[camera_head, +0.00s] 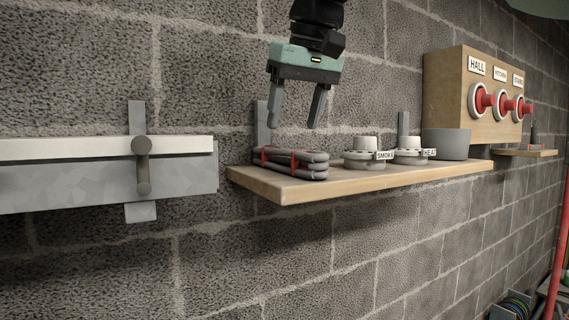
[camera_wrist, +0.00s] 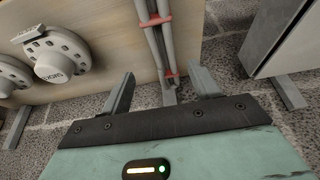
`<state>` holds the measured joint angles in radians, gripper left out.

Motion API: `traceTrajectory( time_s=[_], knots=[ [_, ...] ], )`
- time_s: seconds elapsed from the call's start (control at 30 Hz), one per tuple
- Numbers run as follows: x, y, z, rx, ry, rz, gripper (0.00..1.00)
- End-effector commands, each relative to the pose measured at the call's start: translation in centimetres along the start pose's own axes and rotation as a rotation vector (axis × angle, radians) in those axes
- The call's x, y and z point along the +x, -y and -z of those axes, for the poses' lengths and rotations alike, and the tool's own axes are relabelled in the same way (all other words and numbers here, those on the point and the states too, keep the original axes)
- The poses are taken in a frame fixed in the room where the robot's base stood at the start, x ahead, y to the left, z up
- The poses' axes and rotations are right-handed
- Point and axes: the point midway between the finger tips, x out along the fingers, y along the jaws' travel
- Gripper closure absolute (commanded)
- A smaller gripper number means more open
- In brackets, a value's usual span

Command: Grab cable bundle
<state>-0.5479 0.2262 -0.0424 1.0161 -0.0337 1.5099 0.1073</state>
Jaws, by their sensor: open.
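The cable bundle (camera_head: 291,162) is a stack of grey lengths tied with red bands. It lies on the left end of the wooden shelf (camera_head: 355,182). In the wrist view the bundle (camera_wrist: 158,45) runs up from between the fingertips, with red ties across it. My gripper (camera_head: 296,113) is open and empty above the bundle, fingers pointing down, with a gap between the fingertips and the bundle in the head view. The gripper's two fingers also show in the wrist view (camera_wrist: 165,80), one to each side of the bundle's line.
The smoke detector (camera_head: 364,155) and heat detector (camera_head: 410,152) stand right of the bundle, then a grey tub (camera_head: 446,144). A wooden box (camera_head: 477,100) with red-centred reels is on the wall. A grey metal trunking (camera_head: 75,178) is left of the shelf.

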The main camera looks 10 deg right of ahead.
Motion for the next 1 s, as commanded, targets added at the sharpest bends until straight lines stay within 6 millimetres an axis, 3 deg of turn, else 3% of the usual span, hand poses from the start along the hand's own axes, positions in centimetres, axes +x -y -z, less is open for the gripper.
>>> traceTrajectory(
  time_s=[0.33, 0.6, 0.9, 1.0],
  knots=[
    [2.7, 0.3, 0.0, -0.001, 0.003, 0.0, 0.38],
    [6.2, 0.7, -0.1, 0.001, 0.001, 0.0, 0.38],
    [6.9, 0.7, -0.1, 0.001, -0.001, 0.0, 0.38],
    [6.9, 0.7, -0.1, 0.001, -0.001, 0.0, 0.63]
  ],
)
